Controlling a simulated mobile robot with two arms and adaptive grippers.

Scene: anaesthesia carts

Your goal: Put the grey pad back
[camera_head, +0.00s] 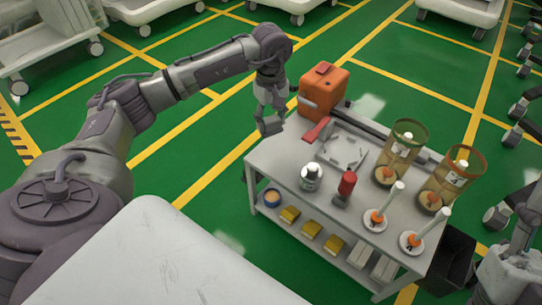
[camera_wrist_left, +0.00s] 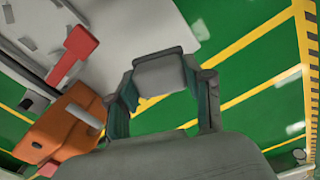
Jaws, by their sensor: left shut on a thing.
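My left gripper (camera_head: 270,112) is over the far left edge of the cart, left of the orange box. It is shut on a small grey pad (camera_wrist_left: 160,74), which shows between the two fingers in the left wrist view. In the head view the pad (camera_head: 270,126) hangs at the fingertips and blends with the grey gripper. It appears held clear of the cart top (camera_head: 280,155). My right gripper (camera_head: 512,262) is at the lower right edge of the head view, and its fingers are not clear.
Green floor lies left.

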